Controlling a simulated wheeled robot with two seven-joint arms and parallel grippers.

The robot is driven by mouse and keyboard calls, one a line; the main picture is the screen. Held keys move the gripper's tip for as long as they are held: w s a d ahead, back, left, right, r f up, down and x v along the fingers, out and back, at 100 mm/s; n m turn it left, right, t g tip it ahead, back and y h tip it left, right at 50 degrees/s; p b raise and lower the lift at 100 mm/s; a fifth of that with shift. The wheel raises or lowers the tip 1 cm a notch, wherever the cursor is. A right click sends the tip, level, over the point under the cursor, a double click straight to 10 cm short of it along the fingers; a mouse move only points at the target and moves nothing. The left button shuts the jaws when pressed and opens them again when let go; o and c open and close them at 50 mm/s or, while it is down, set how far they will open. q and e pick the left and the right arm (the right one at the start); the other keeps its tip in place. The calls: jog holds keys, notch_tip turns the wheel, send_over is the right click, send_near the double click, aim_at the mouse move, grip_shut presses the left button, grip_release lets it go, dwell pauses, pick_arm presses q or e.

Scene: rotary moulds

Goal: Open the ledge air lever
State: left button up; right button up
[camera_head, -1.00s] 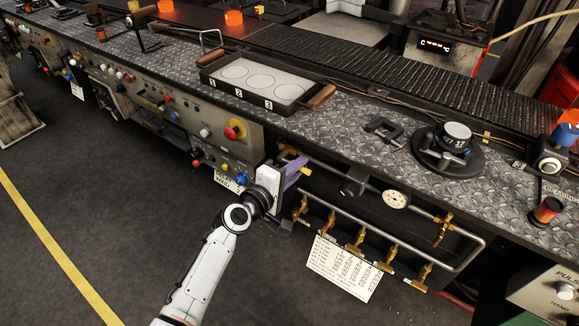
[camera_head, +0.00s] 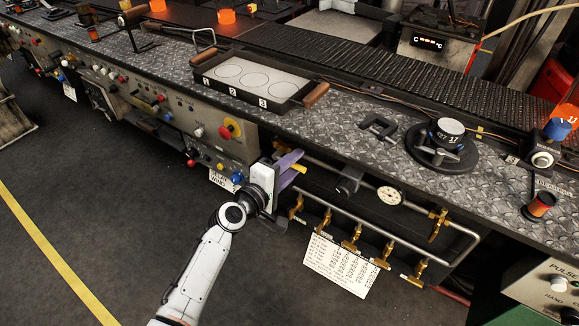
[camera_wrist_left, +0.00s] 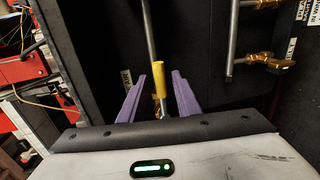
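The ledge air lever shows as a yellow handle (camera_wrist_left: 160,82) on a grey rod in the left wrist view, running up between my left gripper's two purple fingers. In the head view the yellow handle (camera_head: 300,168) shows at the fingertips, under the ledge's front edge. My left gripper (camera_wrist_left: 167,72) is open, its fingers spread on either side of the handle. The left fingertip looks very close to the handle; I cannot tell if it touches. The gripper also shows in the head view (camera_head: 299,163). My right gripper is not in view.
Right of the gripper are a pipe rail (camera_head: 400,222) with several brass valves, a round gauge (camera_head: 390,196) and a hanging paper chart (camera_head: 340,264). A button panel (camera_head: 200,125) lies to the left. The floor (camera_head: 110,200) in front is clear.

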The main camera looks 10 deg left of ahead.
pick_arm(q)
jog(key=p+v, duration=0.1)
jog(key=v, duration=0.9)
jog(key=shift+s+a, duration=0.1)
jog(key=s+a+f+m+g+y, duration=0.1)
jog(key=s+f+m+g+y, duration=0.1)
jog(key=s+f+m, duration=0.5)
jog(key=s+a+f+m+g+y, duration=0.1)
jog(key=s+f+m+g, duration=0.3)
jog(key=s, duration=1.4)
notch_tip(320, 180, down, 7)
jog(key=a+m, duration=0.1)
jog(key=m, duration=0.3)
jog(key=shift+m+y, duration=0.3)
jog(key=shift+y, duration=0.1)
